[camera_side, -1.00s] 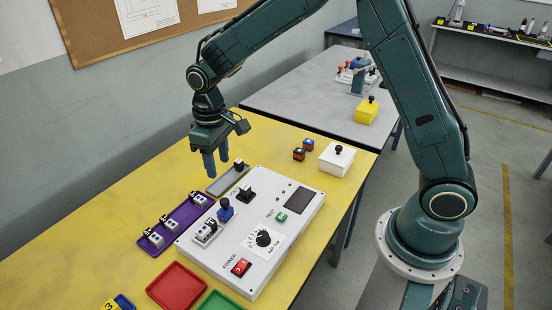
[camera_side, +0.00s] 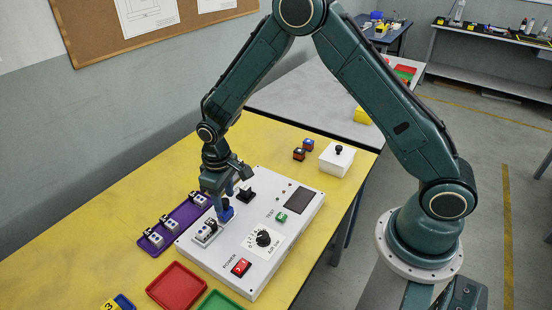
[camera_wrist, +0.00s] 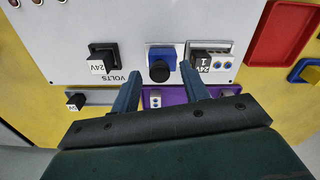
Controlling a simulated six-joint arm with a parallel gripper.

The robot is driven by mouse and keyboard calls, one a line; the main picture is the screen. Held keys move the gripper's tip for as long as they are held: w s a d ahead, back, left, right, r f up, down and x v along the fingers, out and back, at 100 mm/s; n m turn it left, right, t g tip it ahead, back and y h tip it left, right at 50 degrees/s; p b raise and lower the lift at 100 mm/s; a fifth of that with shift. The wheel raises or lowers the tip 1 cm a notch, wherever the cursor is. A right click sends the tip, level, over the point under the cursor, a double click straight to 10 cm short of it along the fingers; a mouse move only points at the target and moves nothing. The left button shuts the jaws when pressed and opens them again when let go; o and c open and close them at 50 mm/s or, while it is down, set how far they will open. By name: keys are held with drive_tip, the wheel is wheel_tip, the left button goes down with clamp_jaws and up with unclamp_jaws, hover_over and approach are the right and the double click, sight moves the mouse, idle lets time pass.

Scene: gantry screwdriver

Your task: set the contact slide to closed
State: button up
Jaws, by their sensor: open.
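A blue slide piece with a round black knob (camera_wrist: 159,68) sits on the white panel, between the VOLTS socket and the white terminal module; I take it for the contact slide. In the side view the blue piece (camera_side: 227,214) is partly hidden by my gripper (camera_side: 222,204). In the wrist view my gripper (camera_wrist: 162,72) is open, one finger on each side of the knob, with nothing held. I cannot tell whether the fingers touch it or which position the slide is in. The white terminal module (camera_side: 205,232) stands beside it, holding a 24V block (camera_wrist: 201,59).
The panel (camera_side: 257,210) also carries a black 24V plug (camera_side: 245,193), a dial (camera_side: 264,239), a red power switch (camera_side: 241,267) and a green button (camera_side: 281,217). A purple tray (camera_side: 180,220) holding modules lies beside it. A red tray (camera_side: 176,286) lies in front.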

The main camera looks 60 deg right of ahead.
sight(220, 223)
clamp_jaws()
drive_tip(key=shift+a, duration=1.5)
unclamp_jaws()
drive_tip(key=shift+a, duration=0.1)
